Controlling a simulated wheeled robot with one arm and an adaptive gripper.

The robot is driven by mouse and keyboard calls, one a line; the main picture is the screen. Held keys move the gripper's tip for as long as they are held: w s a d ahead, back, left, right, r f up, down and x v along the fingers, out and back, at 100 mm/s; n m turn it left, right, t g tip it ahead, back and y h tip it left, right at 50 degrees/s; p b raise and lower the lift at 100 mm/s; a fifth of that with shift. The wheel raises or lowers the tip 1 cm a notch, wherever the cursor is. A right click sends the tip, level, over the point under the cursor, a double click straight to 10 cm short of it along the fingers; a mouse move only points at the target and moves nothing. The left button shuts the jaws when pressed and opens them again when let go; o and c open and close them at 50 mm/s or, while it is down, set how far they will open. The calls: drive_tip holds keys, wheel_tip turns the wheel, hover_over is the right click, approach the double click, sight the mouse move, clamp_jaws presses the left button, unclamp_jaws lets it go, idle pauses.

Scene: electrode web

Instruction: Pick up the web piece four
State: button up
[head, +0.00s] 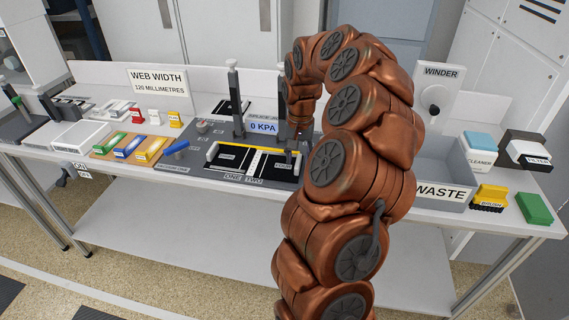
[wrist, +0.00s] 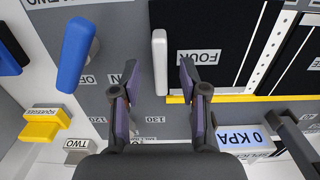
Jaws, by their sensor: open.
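One finger overlaps the sheet in the picture; contact cannot be told. In the head view my gripper (head: 294,150) is above the bed's right end, partly hidden by my arm.
A second black piece (head: 222,166) lies left of the perforated white strip (head: 255,164). A yellow strip (wrist: 235,98) borders the sheets. Beside the gripper are a blue handle (wrist: 76,50) and yellow block (wrist: 45,125). The waste bin (head: 440,190) is right of my arm.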

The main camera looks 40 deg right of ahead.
drive_tip(key=shift+f, duration=0.85)
clamp_jaws()
